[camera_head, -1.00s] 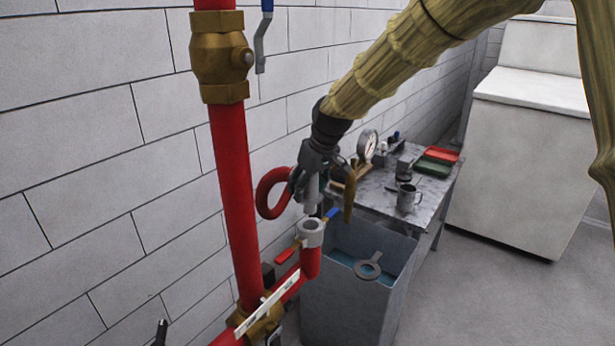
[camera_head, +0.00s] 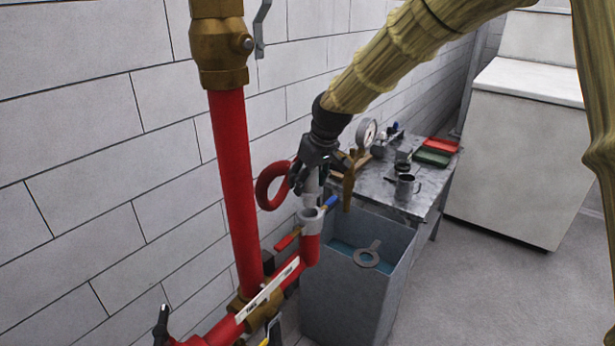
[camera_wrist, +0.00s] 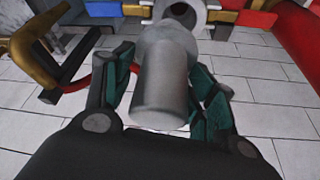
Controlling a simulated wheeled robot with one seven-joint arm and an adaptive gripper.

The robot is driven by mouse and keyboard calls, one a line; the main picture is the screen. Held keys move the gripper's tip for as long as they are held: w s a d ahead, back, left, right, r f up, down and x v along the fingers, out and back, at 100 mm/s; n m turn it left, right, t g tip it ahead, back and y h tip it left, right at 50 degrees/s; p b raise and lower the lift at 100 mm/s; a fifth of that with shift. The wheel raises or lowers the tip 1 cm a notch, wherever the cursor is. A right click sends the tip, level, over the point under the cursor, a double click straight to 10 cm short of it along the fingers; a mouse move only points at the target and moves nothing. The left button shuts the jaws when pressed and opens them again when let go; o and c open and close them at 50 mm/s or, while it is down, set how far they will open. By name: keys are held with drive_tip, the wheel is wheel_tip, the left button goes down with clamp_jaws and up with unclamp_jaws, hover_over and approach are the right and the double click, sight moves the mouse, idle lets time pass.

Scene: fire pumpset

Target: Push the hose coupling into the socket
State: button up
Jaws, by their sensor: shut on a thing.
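The hose coupling (camera_head: 311,184) is a grey cylinder pointing down in the head view. My gripper (camera_head: 311,172) is shut around it. In the wrist view the coupling (camera_wrist: 162,85) lies between the green-padded fingers of my gripper (camera_wrist: 160,90). The socket (camera_head: 311,216) is a pale grey open ring atop a red pipe elbow, directly below the coupling. The coupling's lower end is at or just above the socket's mouth; I cannot tell whether it touches. The socket's round opening (camera_wrist: 184,14) shows at the top of the wrist view, beyond the coupling.
A red curved loop (camera_head: 268,186) sits left of my gripper, and a brass piece (camera_head: 349,183) right of it. A blue-handled lever (camera_head: 331,202) is beside the socket. A thick red pipe (camera_head: 234,180) rises left. A grey bin (camera_head: 345,285) and metal table (camera_head: 385,184) stand right.

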sight(307, 192)
drive_tip(key=s, duration=0.2)
drive_tip(key=shift+s, duration=0.3)
drive_tip(key=shift+f+b, duration=0.15)
drive_tip(key=shift+b, duration=0.15)
drive_tip(key=shift+w+f, duration=0.8)
drive_tip(key=shift+f, duration=0.25)
drive_tip(key=shift+c, duration=0.5)
drive_tip(key=shift+f, duration=0.2)
drive_tip(key=shift+c, duration=0.7)
drive_tip(key=shift+s+f+b, duration=0.15)
drive_tip(key=shift+s+b, duration=0.2)
drive_tip(key=shift+w+f, duration=0.2)
drive_tip(key=shift+f, duration=0.65)
drive_tip(key=shift+s+f+b, duration=0.1)
drive_tip(key=shift+f+b, duration=0.05)
drive_tip(key=shift+b, duration=0.15)
drive_tip(key=shift+f, duration=0.1)
